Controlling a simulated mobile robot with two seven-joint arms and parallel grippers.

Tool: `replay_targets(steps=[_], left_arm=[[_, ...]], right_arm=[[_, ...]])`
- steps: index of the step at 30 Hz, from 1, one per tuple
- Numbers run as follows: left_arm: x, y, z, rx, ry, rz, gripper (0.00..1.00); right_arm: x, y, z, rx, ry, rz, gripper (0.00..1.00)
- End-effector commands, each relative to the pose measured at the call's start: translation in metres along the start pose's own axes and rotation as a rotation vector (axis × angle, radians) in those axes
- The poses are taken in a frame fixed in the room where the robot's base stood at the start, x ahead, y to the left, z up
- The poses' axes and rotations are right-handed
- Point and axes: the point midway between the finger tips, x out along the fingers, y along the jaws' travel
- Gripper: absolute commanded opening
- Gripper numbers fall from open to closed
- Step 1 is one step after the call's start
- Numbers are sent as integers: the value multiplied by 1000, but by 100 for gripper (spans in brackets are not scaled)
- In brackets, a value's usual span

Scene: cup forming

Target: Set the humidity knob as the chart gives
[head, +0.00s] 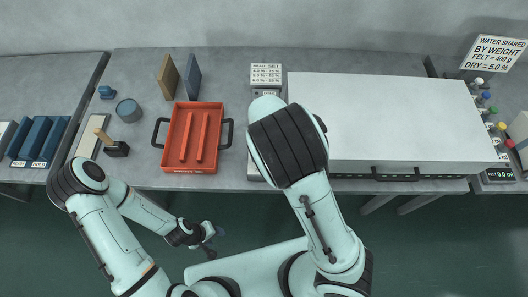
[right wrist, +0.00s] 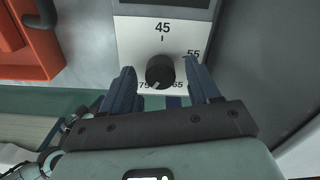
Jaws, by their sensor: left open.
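The black humidity knob (right wrist: 160,70) sits on a white dial plate marked 45 at the top, 55 at the right, 65 lower right and 75 lower left. A light mark on the knob appears to point down and left, toward 75. My right gripper (right wrist: 162,82) is open, its blue fingers on either side of the knob with gaps showing. The chart (head: 266,75), headed READ SET, stands behind in the head view; its figures are too small to read surely. My right arm hides the knob there. My left gripper (head: 208,231) is open and empty in front of the bench.
A red tray (head: 168,147) with two bars lies left of the dial; its edge also shows in the right wrist view (right wrist: 30,45). A large white-topped box (head: 380,115) stands to the right. A blue-grey cup (head: 128,110) and a stamp (head: 115,148) stand further left.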

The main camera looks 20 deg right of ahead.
Motion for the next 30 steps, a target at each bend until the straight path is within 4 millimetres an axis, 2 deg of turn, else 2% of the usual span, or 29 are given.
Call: replay_targets(steps=[7,11,24,30], left_arm=[[0,0,0,0,0,0,52],[1,-1,1,0,-1,0,52],[2,-1,2,-1,-2,-1,52],[2,-1,2,-1,-2,-1,52]], right_arm=[[-1,0,-2,-2,4,-1,61],[-13,1,-1,-4,1,0,61],[-106,1,0,-4,-1,-1,61],[-129,0,0,-2,1,-1,61]])
